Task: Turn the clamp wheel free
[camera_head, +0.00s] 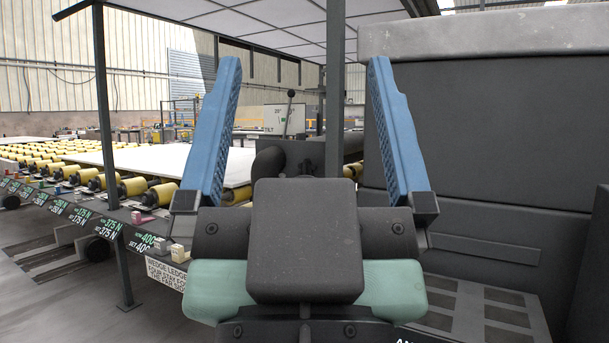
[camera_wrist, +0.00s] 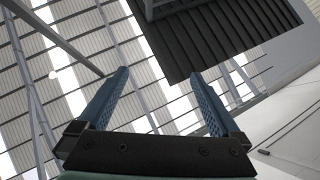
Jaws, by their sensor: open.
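My gripper (camera_head: 304,62) is raised in the middle of the head view, its two blue ribbed fingers wide apart with nothing between them. In the wrist view my gripper (camera_wrist: 159,73) is also open and points up towards the roof. I cannot pick out the clamp wheel for certain in either view. A dark rounded part (camera_head: 269,166) and a lever with a ball knob (camera_head: 288,112) show beyond the gripper, between the fingers. The gripper body hides what lies below them. A pale stone slab (camera_head: 145,160) lies flat on the left, beyond the gripper.
A bed of yellow rollers (camera_head: 132,187) runs along the left, with force labels on its front rail. A dark upright post (camera_head: 107,130) stands there. A large dark grey block (camera_head: 475,135) fills the right side. A TILT sign (camera_head: 287,119) stands behind. Grey floor shows lower left.

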